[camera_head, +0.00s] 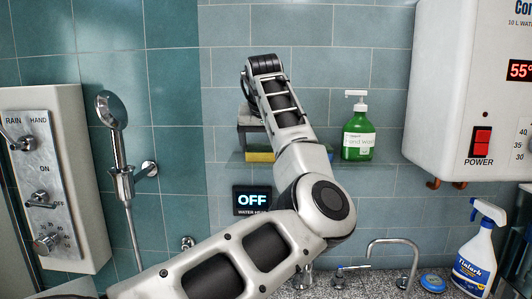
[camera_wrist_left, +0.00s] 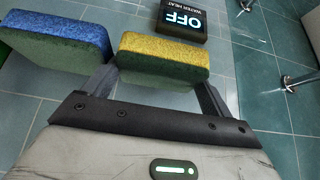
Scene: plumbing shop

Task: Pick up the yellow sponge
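The yellow sponge (camera_head: 260,155) has a green layer and lies against the tiled wall, left of the green soap bottle (camera_head: 357,135). My left forearm hides its right part in the head view. In the left wrist view the yellow sponge (camera_wrist_left: 165,55) is directly ahead of my left gripper (camera_wrist_left: 158,80). The gripper's fingers are spread wide, one near each end of the sponge. I cannot tell whether they touch it. In the head view my left gripper (camera_head: 250,138) is just above the sponge. My right gripper is not in view.
A blue sponge (camera_wrist_left: 60,35) sits close to the left of the yellow one in the left wrist view. An OFF display (camera_head: 252,200) is below the sponge. A white boiler (camera_head: 450,90) hangs at right. Taps (camera_head: 390,243) and a spray bottle (camera_head: 476,255) stand lower right.

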